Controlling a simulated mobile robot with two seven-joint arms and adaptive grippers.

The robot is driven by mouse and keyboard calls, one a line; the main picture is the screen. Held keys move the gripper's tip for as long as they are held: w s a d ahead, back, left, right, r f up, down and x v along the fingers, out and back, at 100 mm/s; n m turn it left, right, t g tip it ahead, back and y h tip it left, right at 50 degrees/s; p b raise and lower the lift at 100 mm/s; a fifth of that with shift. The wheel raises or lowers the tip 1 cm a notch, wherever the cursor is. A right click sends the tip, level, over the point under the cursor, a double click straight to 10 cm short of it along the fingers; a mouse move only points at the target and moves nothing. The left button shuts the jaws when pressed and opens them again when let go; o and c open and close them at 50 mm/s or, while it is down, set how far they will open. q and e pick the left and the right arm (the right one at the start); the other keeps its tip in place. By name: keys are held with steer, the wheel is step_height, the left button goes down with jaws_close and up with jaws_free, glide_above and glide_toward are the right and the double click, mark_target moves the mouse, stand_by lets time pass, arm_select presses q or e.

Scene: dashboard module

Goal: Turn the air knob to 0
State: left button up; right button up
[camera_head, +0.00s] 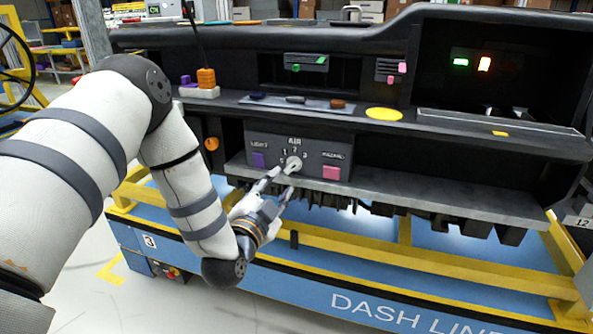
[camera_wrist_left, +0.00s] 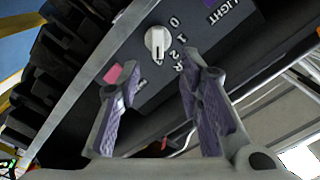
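The air knob (camera_head: 293,164) is a small round white knob on the dark control panel (camera_head: 318,152), under the label AIR and the numbers 1, 2, 3. In the left wrist view the knob (camera_wrist_left: 157,42) shows close up, with 0, 1 and 2 printed beside it and a dark mark on its lower part. I cannot tell which number the mark points at. My left gripper (camera_head: 281,182) is open and empty, just in front of and below the knob. In the wrist view its fingers (camera_wrist_left: 152,75) are apart, with the knob beyond the tips. My right gripper is not in view.
A purple LIGHT button (camera_head: 259,160) is left of the knob and a pink HAZARD button (camera_head: 331,173) right of it. A grey ledge (camera_head: 400,196) runs under the panel.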

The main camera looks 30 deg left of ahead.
mark_target(292, 168)
arm_select(q)
steer(key=x, duration=0.3)
steer(key=b+x, duration=0.1)
steer(key=x, duration=0.3)
steer(key=shift+w+f, duration=0.2)
steer(key=shift+f, duration=0.05)
steer(key=shift+w+r, duration=0.15)
steer(key=shift+w, duration=0.25)
jaws_close()
